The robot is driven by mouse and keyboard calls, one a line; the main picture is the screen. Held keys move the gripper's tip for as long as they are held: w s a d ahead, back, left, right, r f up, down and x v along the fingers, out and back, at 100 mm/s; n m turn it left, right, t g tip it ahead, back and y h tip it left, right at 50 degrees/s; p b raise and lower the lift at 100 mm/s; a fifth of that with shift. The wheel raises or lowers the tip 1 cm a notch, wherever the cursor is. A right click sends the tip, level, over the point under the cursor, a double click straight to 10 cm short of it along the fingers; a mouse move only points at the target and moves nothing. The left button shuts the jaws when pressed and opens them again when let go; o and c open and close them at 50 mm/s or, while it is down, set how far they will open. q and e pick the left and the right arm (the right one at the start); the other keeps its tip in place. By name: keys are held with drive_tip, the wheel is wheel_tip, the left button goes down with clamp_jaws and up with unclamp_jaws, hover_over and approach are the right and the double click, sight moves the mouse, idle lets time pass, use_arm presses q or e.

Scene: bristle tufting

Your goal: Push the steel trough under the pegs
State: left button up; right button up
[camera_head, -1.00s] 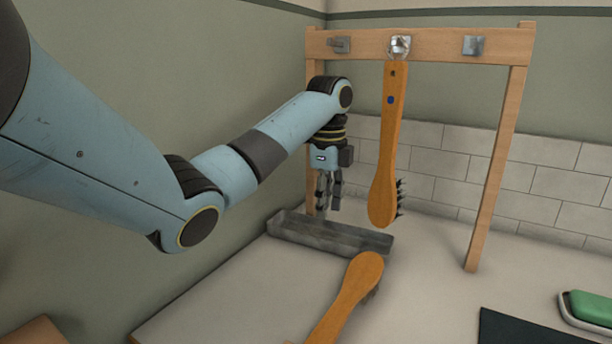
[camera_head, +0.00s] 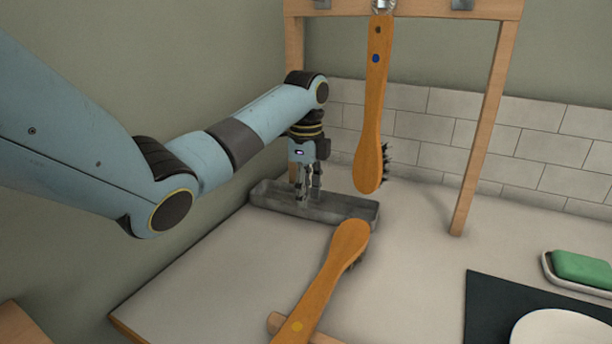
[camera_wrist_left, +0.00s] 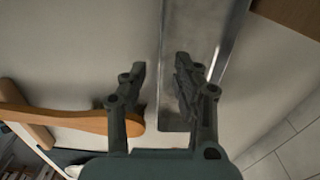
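The grey steel trough (camera_head: 345,212) lies on the counter below the left part of the wooden rack (camera_head: 425,9). Metal pegs (camera_head: 462,4) on the crossbar are partly cut off at the top of the view. A wooden brush (camera_head: 370,120) with dark bristles hangs from the middle peg. My left gripper (camera_head: 307,192) points down at the trough's left part. In the left wrist view it is open (camera_wrist_left: 160,66), one finger outside the trough's long wall and the other over the trough (camera_wrist_left: 205,35). Contact cannot be told. My right gripper is not in view.
A green block (camera_head: 583,268) in a white dish, a dark mat (camera_head: 485,300) and a white plate (camera_head: 560,330) are at right. The left counter is clear.

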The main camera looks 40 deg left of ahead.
sight(313, 204)
use_arm(q)
drive_tip(key=shift+f+b, duration=0.3)
drive_tip(key=shift+f, duration=1.75)
clamp_jaws()
